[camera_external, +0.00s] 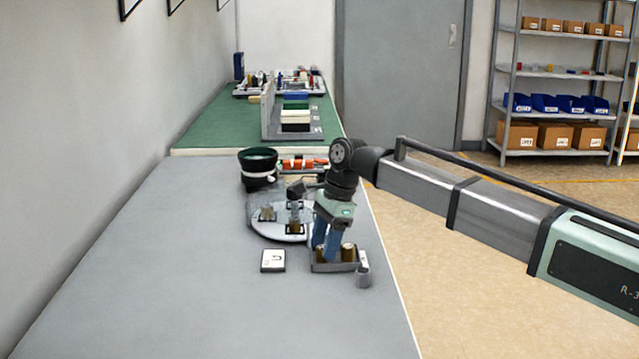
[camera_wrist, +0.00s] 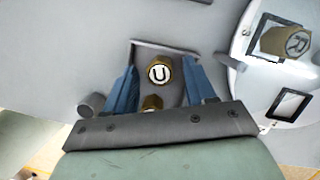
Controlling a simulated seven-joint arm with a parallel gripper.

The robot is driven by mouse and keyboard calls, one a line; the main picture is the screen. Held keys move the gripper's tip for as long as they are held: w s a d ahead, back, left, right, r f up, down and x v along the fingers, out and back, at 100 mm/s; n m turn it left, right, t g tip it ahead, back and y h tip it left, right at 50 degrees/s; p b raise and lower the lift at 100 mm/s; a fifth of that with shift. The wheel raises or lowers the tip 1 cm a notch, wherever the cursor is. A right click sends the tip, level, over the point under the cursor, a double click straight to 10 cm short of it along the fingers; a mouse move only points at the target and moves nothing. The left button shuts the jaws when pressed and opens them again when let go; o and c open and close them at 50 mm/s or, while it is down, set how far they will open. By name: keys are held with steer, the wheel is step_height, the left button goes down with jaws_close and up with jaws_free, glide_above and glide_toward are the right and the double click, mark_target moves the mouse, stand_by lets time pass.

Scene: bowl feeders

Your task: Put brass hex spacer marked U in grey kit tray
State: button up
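The brass hex spacer marked U (camera_wrist: 159,69) stands upright in the grey kit tray (camera_wrist: 165,45), its lettered end facing the wrist camera. My gripper (camera_wrist: 162,66) is open, its two blue fingers on either side of this spacer with a gap to each. In the external view my gripper (camera_external: 325,247) points down over the left part of the tray (camera_external: 336,268), and its fingers largely hide the spacer there. A second brass piece (camera_external: 348,252) stands in the right part of the tray; it also shows in the wrist view (camera_wrist: 152,103), partly covered by the gripper body.
A round white disc (camera_external: 282,233) behind the tray carries several parts, including a brass spacer marked R (camera_wrist: 287,42). A grey cylinder (camera_external: 363,277) stands beside the tray's near right corner. A white marked card (camera_external: 272,260) lies left of the tray. The near table is clear.

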steer(key=shift+r, duration=0.1)
steer(key=v, duration=1.2)
stand_by(0.4)
